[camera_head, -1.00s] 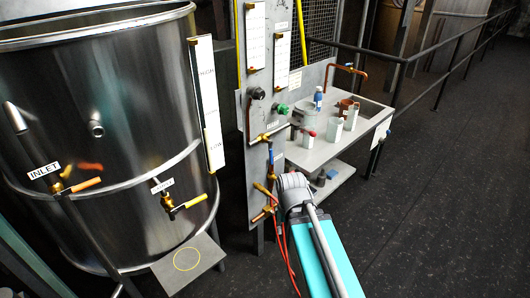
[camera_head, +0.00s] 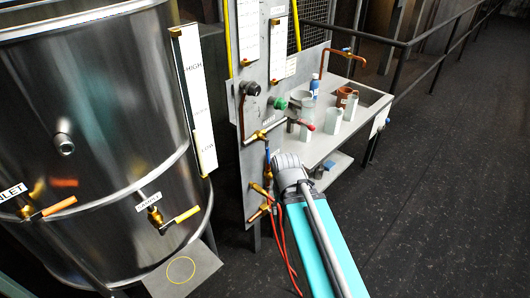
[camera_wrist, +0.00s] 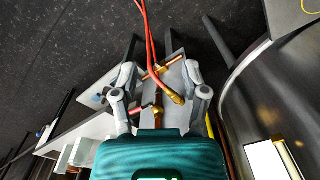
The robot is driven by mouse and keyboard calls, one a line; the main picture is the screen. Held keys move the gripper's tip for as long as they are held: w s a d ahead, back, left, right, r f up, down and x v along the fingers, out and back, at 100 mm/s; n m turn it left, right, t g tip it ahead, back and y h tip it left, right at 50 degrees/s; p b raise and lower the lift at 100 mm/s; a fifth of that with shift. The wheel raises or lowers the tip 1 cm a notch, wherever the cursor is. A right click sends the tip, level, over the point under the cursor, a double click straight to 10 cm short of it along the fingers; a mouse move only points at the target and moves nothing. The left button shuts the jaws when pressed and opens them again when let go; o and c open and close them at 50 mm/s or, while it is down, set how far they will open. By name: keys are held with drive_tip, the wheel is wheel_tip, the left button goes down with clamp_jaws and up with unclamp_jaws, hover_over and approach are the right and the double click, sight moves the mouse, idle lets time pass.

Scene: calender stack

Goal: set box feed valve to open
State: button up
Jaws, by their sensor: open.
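A grey upright panel (camera_head: 254,175) carries several brass valves. I cannot read which label names the box feed valve. In the head view my wrist hides the gripper.
A large steel tank (camera_head: 95,120) with orange-handled valves stands left. A white bench (camera_head: 325,146) with beakers and bottles stands right of the panel. Red hoses (camera_head: 285,240) hang close to my arm. Dark floor at right is open.

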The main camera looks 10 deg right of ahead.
drive_tip(key=shift+d, duration=0.15)
drive_tip(key=shift+w+f, duration=0.1)
drive_tip(key=w+f+m+t+y+b, duration=0.45)
drive_tip(key=w+m+y+b, duration=0.45)
drive_tip(key=w+m+b, duration=0.35)
drive_tip(key=w+d+r+m+t+y+b, duration=0.3)
drive_tip(key=w+d+m+t+b, duration=0.4)
drive_tip(key=d+m, duration=0.3)
drive_tip(key=m+t+y, duration=0.1)
drive_tip(key=m, duration=0.3)
drive_tip(key=shift+d+r, duration=0.2)
drive_tip(key=shift+d, duration=0.2)
drive_tip(key=shift+a, duration=0.1)
